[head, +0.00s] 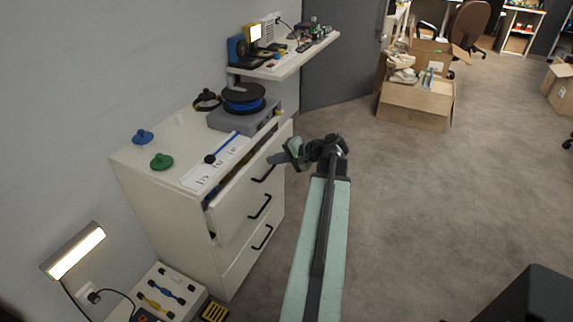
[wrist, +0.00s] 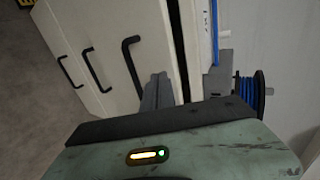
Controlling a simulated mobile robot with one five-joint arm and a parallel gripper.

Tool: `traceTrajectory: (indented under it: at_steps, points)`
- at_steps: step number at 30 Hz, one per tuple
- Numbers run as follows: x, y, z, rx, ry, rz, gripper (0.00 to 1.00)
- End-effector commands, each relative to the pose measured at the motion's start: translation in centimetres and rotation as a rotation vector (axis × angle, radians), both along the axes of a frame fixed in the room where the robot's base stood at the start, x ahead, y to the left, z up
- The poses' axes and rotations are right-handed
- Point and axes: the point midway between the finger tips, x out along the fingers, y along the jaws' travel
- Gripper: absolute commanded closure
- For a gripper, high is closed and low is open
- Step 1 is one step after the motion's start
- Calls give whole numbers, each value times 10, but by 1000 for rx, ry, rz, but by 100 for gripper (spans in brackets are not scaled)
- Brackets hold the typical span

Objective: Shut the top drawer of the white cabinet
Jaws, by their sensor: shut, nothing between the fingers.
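The white cabinet (head: 180,222) stands against the wall at the left in the head view. Its top drawer (head: 236,199) is pulled partly out, with a dark gap showing behind its front. In the wrist view the top drawer front (wrist: 152,28) has a black handle (wrist: 131,66), and the dark gap runs along its right side. My gripper (head: 277,158) is shut and empty, at the drawer's front near its far end. In the wrist view the closed fingertips (wrist: 157,84) are beside the handle, close to the drawer front; I cannot tell whether they touch.
On the cabinet top are a spool (head: 244,97) on a grey box, green (head: 161,161) and blue (head: 142,137) knobs, and a labelled strip. A wall shelf (head: 292,62) with small items is behind. Open cartons (head: 415,105) stand farther back.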

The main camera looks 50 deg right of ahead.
Motion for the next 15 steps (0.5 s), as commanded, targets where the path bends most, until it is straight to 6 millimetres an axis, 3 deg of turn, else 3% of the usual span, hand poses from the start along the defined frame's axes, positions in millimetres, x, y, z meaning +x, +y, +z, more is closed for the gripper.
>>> traceTrajectory:
  at_steps: [6,15]
  points:
    - [25,5,3,1,0,2,100]
    - [28,6,2,0,0,1,100]
